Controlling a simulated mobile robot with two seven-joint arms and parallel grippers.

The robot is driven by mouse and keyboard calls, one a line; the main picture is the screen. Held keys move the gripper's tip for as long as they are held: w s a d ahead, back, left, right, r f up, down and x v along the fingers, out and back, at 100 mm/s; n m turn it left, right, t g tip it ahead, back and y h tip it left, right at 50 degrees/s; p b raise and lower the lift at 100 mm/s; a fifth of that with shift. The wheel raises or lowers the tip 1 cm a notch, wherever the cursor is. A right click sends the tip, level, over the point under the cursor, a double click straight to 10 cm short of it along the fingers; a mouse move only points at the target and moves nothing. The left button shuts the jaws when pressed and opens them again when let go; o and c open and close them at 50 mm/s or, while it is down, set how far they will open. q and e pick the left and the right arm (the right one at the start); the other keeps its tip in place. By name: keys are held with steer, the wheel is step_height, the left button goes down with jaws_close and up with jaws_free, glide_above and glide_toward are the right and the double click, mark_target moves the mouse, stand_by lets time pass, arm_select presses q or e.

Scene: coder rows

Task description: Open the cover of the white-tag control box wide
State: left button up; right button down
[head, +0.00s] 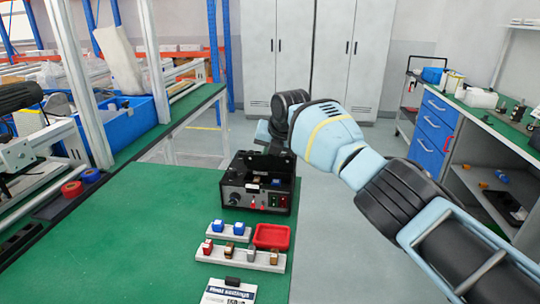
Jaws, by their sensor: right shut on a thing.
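The black control box (256,194) stands at the far right part of the green table. Its front carries small knobs, coloured buttons and a small pale label. Its dark cover (262,162) stands raised at the back of the box, and small parts show inside. My right gripper (270,140) is at the cover's upper edge, shut on the cover. The fingertips are small and partly hidden by the wrist, so the exact hold is not clear. My left gripper is not in view.
In front of the box are a rack with blue blocks (228,230), a red tray (271,236), a rack of small parts (240,255) and a printed sheet (228,292). Red and blue tape rolls (72,189) lie at left. The table's middle (140,240) is clear.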

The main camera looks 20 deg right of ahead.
steer(key=shift+r, duration=0.15)
steer(key=c, duration=1.5)
jaws_free()
steer(key=shift+o, duration=0.2)
steer(key=shift+s+r, duration=0.2)
steer(key=shift+r, duration=0.25)
steer(key=p+v, duration=0.1)
steer(key=v, duration=0.5)
steer(key=shift+s+r+p, duration=0.15)
steer(key=shift+r+p, duration=0.1)
steer(key=shift+p, duration=0.1)
